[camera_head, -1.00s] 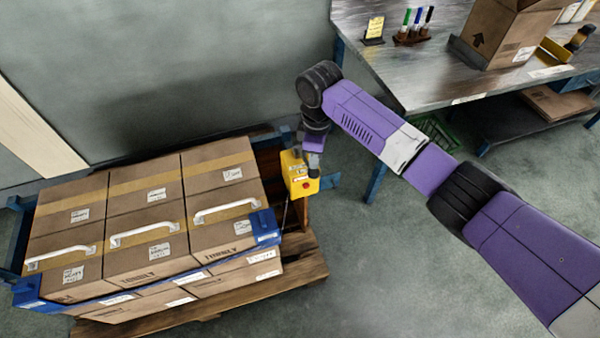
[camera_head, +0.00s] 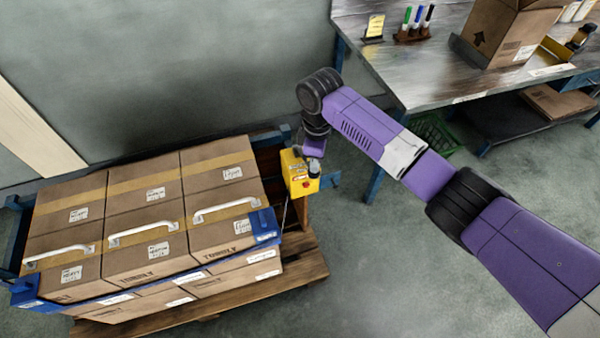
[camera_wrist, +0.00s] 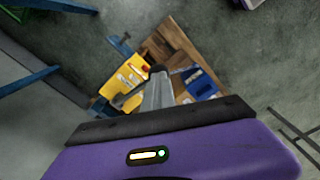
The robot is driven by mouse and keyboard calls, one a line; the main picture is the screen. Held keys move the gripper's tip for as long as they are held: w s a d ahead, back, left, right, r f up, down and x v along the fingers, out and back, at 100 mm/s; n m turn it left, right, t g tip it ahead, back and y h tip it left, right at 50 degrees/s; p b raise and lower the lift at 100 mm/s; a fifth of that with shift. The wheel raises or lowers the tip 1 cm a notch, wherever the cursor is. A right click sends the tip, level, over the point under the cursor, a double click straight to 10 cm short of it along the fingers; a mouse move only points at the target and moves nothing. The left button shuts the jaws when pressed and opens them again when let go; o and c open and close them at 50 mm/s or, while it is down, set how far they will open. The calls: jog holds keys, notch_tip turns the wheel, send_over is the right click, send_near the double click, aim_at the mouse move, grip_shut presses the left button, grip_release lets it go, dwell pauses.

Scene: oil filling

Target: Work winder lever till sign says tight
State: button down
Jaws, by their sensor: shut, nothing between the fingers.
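The yellow winder box (camera_head: 297,178), with a red button on its front, stands at the right end of the strapped load. It also shows in the wrist view (camera_wrist: 122,82). My gripper (camera_wrist: 157,72) is shut and empty, its grey fingers pointing at the right side of the winder. In the head view it is over the winder's upper right corner, mostly hidden by my wrist. A dark knob-like part shows at the fingertips; I cannot tell if it is the lever's end or if they touch. The writing on the winder's labels is too small to read.
Brown cartons (camera_head: 145,215) with white handles sit on a wooden pallet (camera_head: 310,262), with a blue strap (camera_head: 262,228) along their front. A metal workbench (camera_head: 400,70) with pens, a yellow card and an open box stands at the upper right. The floor right of the pallet is clear.

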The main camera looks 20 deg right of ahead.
jog(key=shift+s+f+b, duration=0.7)
jog(key=shift+f+b, duration=0.6)
jog(key=shift+f, duration=2.3)
jog(key=r+p, duration=0.3)
jog(key=r, duration=0.1)
jog(key=w+r+p, duration=0.1)
jog(key=r+p, duration=0.2)
jog(key=r, duration=0.1)
jog(key=w+r+p, duration=0.1)
jog(key=r+p, duration=0.3)
jog(key=r, duration=0.1)
jog(key=shift+r, duration=0.1)
